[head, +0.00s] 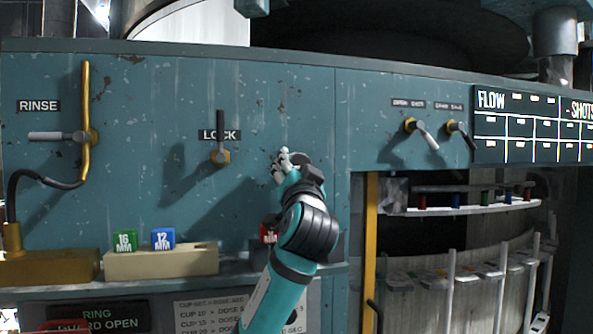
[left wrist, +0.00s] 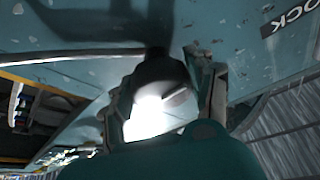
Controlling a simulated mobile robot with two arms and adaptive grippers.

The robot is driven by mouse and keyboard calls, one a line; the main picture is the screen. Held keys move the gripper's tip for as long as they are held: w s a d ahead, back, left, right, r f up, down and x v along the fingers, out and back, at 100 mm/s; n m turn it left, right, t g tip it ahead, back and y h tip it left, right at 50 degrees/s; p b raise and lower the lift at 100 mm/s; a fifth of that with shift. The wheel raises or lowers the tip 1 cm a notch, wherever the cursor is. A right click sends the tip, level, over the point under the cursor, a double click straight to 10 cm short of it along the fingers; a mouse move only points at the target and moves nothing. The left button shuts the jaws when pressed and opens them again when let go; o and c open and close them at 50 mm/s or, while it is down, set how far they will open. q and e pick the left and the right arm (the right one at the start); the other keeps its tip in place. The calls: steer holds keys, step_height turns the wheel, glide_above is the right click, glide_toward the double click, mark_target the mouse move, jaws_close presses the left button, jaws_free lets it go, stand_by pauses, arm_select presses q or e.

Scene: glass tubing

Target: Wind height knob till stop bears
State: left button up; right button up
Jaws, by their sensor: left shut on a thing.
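My left gripper (head: 284,162) is up against the teal panel (head: 300,98), to the right of the LOCK lever (head: 220,140). It is shut on what I take to be the height knob, which the fingers and wrist mostly hide in the head view. In the left wrist view the gripper (left wrist: 165,95) is close to the panel, with a dark rounded shape and a bright glare between the fingers. The knob's outline and how far it is turned cannot be made out. I cannot pick out the stop. My right gripper is not in view.
Left are the RINSE lever (head: 62,136) and a brass pipe (head: 86,100). A green block (head: 124,242) and a blue block (head: 163,239) sit on a tan holder (head: 160,263); a red block (head: 268,234) is partly behind my arm. Right are two small levers and the FLOW board (head: 530,125).

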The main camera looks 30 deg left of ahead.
arm_select(q)
steer(key=shift+m+t+h+p, duration=0.3)
steer(key=shift+m+h, duration=0.5)
steer(key=shift+m, duration=0.7)
steer(key=o, duration=1.2)
steer(key=shift+c, duration=0.2)
steer(key=shift+d, duration=0.1)
steer(key=v, duration=1.2)
